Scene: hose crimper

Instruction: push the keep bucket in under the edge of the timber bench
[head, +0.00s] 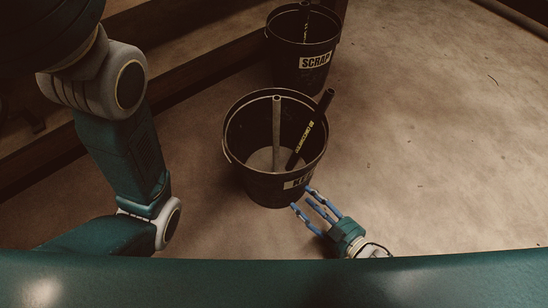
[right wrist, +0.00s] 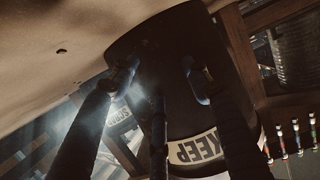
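The black keep bucket (head: 235,167) stands upright on the floor in the middle of the head view, with two hose lengths inside. Its KEEP label is partly covered by a fingertip there and shows upside down in the right wrist view (right wrist: 195,150). My right gripper (head: 303,198) is open and empty, its blue fingers spread and pointing at the bucket's lower right side. They are close to the wall; I cannot tell if they touch. The timber bench (head: 172,82) lies up and left of the bucket, with a floor gap between. My left gripper is out of view.
A black SCRAP bucket (head: 285,50) with hose in it stands just behind the keep bucket. My left arm runs along the left side, between the bench and the near floor. The floor (head: 440,150) to the right is clear.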

